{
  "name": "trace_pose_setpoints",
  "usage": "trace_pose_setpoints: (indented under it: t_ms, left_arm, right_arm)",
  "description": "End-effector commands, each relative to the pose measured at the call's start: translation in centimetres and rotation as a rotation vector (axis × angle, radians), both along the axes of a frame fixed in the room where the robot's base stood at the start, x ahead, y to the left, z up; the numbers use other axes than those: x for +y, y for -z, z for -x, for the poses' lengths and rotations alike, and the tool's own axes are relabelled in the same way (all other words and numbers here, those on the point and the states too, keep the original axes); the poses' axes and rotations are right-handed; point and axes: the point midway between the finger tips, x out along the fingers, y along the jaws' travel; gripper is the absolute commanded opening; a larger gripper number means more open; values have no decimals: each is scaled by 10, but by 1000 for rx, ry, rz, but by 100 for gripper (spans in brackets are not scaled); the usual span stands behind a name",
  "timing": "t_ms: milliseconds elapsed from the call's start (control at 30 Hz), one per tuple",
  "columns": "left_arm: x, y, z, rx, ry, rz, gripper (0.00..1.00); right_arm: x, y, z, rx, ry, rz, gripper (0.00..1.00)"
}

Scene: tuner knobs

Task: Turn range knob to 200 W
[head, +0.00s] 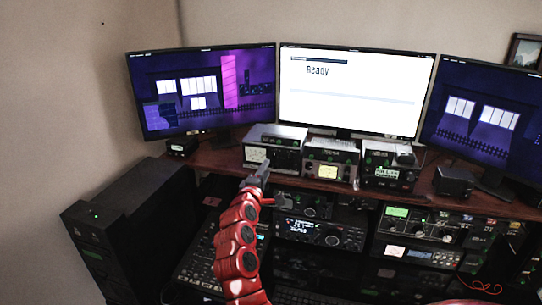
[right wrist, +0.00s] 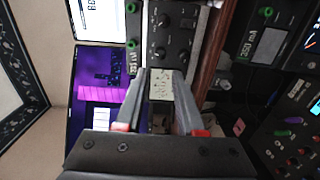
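The tuner (head: 288,141) is the left box of three on the desk's raised shelf, with a pale meter on the left of its dark front. In the right wrist view, turned sideways, the tuner's front (right wrist: 172,38) shows several black knobs (right wrist: 160,20) and the pale meter (right wrist: 160,86). The labels are too small to read, so I cannot tell which knob is range. My right gripper (head: 262,168) is in front of the tuner's lower left. In the right wrist view its fingers (right wrist: 162,78) are apart, with the meter seen between them. My left gripper is out of view.
Two more boxes, one with a lit yellow meter (head: 328,172) and one with a green display (head: 387,172), stand to the tuner's right. Three monitors stand behind, the middle one (head: 352,90) reading "Ready". Radios (head: 320,232) fill the space below the shelf.

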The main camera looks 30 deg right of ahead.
Motion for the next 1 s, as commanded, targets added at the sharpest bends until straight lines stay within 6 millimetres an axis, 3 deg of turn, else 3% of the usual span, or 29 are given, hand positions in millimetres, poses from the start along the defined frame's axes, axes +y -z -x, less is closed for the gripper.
trace_pose_setpoints:
  t_ms: [100, 400, 900, 1000]
  left_arm:
    - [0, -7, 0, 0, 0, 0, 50]
    - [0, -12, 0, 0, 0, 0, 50]
    - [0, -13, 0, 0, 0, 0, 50]
    - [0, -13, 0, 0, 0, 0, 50]
  right_arm:
    - [-20, -2, -15, 4, 4, 0, 38]
    - [-52, -1, -45, 2, 1, 2, 38]
    - [-61, 1, -53, 0, -1, -1, 38]
    - [-61, 1, -53, -1, -1, -1, 20]
